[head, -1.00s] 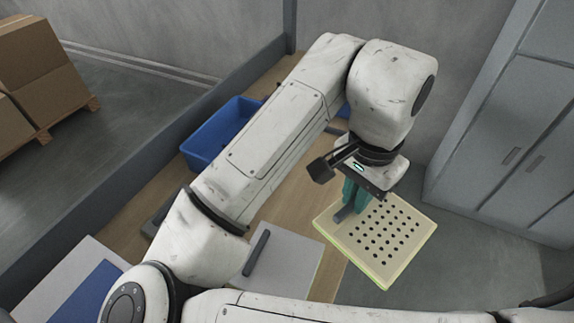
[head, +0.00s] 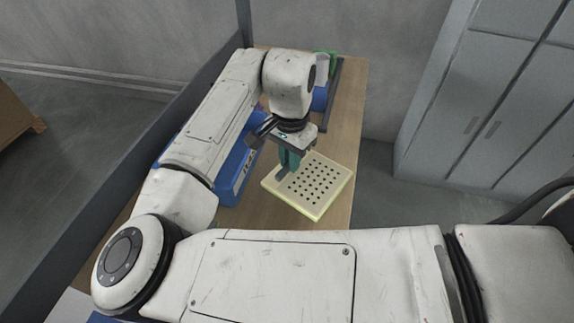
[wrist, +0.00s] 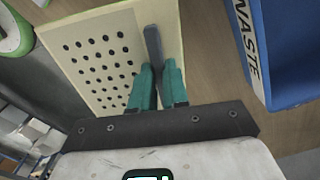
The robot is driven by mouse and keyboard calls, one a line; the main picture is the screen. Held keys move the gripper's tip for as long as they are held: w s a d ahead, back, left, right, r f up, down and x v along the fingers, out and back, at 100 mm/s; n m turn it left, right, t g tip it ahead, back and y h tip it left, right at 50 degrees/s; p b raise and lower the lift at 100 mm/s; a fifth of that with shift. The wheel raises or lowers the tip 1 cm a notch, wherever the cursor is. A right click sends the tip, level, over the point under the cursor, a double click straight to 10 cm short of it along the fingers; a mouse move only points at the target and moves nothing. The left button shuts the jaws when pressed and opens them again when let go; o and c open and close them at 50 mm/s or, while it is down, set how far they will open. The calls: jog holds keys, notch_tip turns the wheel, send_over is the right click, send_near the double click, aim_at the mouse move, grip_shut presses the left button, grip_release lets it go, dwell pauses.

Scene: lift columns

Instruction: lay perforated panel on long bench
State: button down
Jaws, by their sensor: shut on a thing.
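The perforated panel (head: 322,192) is a cream square board with rows of dark holes and a grey bar handle. In the head view it appears over the wooden long bench (head: 346,125), with its right corner close to the bench's right edge. My gripper (head: 287,168) is shut on the panel's handle. In the wrist view the teal fingers (wrist: 158,85) pinch the handle, and the panel (wrist: 105,60) lies beyond them, roughly level. I cannot tell whether the panel touches the bench top.
A blue bin (head: 238,172) stands left of the panel; its WASTE label shows in the wrist view (wrist: 244,40). A dark bar (head: 333,95) and a green item (head: 331,57) are at the far end. Grey cabinets (head: 470,110) stand right, across open floor.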

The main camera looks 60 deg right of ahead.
jog(key=shift+w+d+f, duration=0.3)
jog(key=shift+w+f, duration=0.1)
jog(key=shift+f, duration=0.2)
jog(key=shift+w+d+f, duration=0.25)
jog(key=shift+w+f, duration=0.15)
jog(key=shift+f, duration=1.75)
jog(key=shift+f, duration=0.1)
jog(key=c, duration=1.1)
grip_release()
notch_tip(320, 180, up, 12)
jog(key=shift+r, duration=0.1)
